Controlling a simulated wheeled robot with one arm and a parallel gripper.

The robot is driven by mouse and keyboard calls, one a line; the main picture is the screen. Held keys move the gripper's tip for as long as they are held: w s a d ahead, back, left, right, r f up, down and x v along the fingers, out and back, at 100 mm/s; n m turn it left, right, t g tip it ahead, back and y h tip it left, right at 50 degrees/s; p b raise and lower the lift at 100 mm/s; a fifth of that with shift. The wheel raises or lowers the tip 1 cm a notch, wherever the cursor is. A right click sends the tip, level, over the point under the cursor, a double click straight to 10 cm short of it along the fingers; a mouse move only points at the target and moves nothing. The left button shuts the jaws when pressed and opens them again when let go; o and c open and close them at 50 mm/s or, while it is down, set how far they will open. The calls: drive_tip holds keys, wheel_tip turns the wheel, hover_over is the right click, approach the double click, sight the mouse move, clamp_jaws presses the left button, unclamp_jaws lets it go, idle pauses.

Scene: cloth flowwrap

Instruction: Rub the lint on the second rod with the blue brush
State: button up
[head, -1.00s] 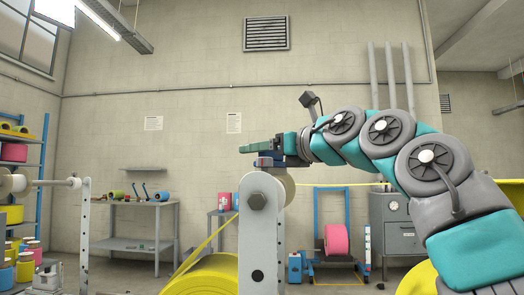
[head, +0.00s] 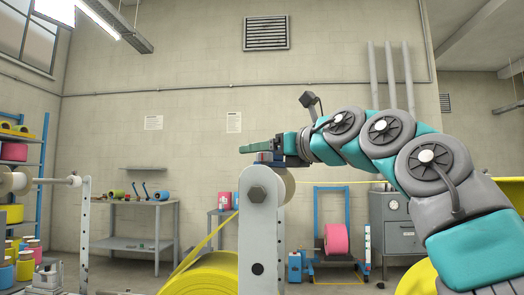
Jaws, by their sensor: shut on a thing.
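My gripper (head: 268,149) is in the middle of the head view, at the end of my arm reaching in from the right. It is shut on the blue brush (head: 264,157), a small dark-blue block under the fingers. The brush is just above the top of a grey upright bracket and a cream rod (head: 288,187), seen nearly end-on behind it. I cannot tell whether the brush touches the rod, or whether this rod is the second one. The lint does not show; the bracket hides much of the rod.
The grey bracket (head: 257,235) with a large bolt stands in front. A yellow web runs up from a yellow roll (head: 208,275) below. Another rod (head: 55,182) is at the left. A workbench (head: 140,204) and a pink roll (head: 336,238) on a stand are farther back.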

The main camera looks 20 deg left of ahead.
drive_tip(key=shift+f+b, duration=0.55)
drive_tip(key=shift+f, duration=0.15)
drive_tip(key=shift+s, duration=0.15)
drive_tip(key=shift+s+d+b, duration=0.2)
drive_tip(key=shift+s+b, duration=0.3)
drive_tip(key=shift+s, duration=0.25)
drive_tip(key=shift+s+d+b, duration=0.15)
drive_tip(key=shift+s+b, duration=0.35)
drive_tip(key=shift+s, duration=0.25)
drive_tip(key=shift+s+d+b, duration=1.15)
drive_tip(key=shift+s+b, duration=0.8)
drive_tip(key=shift+s, duration=2.9)
drive_tip(key=shift+w+a+p, duration=0.35)
drive_tip(key=shift+w+p, duration=0.45)
drive_tip(key=shift+w, duration=0.85)
drive_tip(key=shift+w+a+p, duration=0.4)
drive_tip(key=shift+w+p, duration=0.45)
drive_tip(key=shift+w, duration=0.8)
drive_tip(key=shift+w+a+p, duration=0.35)
drive_tip(key=shift+w+p, duration=0.45)
drive_tip(key=shift+w, duration=0.85)
drive_tip(key=w+p, duration=0.2)
drive_tip(key=w, duration=0.1)
drive_tip(key=shift+a+f, duration=0.2)
drive_tip(key=shift+a, duration=0.15)
